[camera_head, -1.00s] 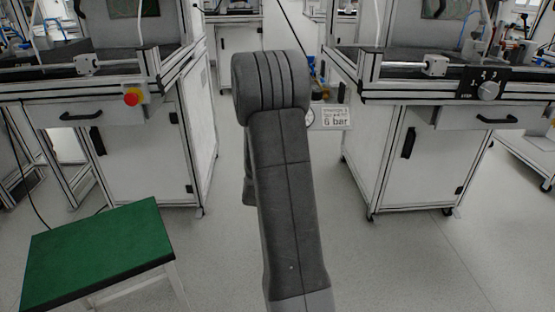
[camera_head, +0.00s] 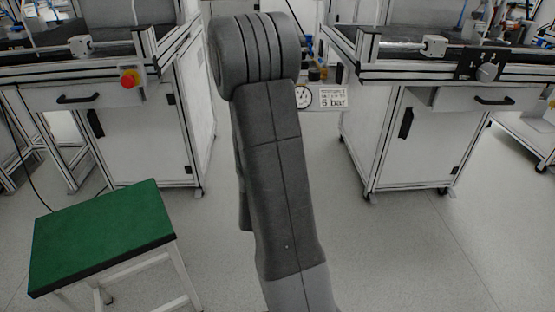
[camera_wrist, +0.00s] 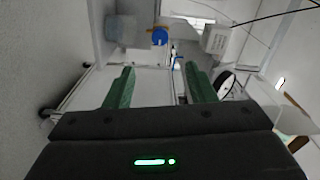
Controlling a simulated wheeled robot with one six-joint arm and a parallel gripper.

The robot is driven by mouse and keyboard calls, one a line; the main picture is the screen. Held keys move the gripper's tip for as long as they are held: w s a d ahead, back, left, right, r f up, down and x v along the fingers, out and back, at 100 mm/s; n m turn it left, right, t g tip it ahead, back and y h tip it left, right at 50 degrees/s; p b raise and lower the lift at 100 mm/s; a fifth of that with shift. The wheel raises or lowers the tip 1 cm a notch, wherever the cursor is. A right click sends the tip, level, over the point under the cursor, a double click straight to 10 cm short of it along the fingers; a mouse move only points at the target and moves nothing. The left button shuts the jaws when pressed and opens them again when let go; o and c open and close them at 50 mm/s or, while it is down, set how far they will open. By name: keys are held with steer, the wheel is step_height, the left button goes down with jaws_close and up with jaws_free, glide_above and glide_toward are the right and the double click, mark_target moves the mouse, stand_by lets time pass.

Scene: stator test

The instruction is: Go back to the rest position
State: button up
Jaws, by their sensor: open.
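My gripper (camera_wrist: 161,88) shows in the wrist view with two green fingers spread apart. Nothing is between the fingers close to them. In the head view my dark grey arm stands up the middle of the picture, and my gripper is out of sight there.
A stool with a green top (camera_head: 103,232) stands at the lower left. The floor (camera_head: 400,255) at lower right is clear.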

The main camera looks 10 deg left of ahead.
steer(key=b+x, duration=0.1)
steer(key=x, duration=1.2)
steer(key=shift+w+b, duration=0.35)
steer(key=shift+w, duration=0.05)
steer(key=shift+a, duration=0.1)
steer(key=p+v, duration=0.2)
steer(key=v, duration=1.1)
steer(key=w+a+n, duration=0.3)
steer(key=w+n, duration=0.8)
steer(key=n, duration=0.6)
stand_by(0.6)
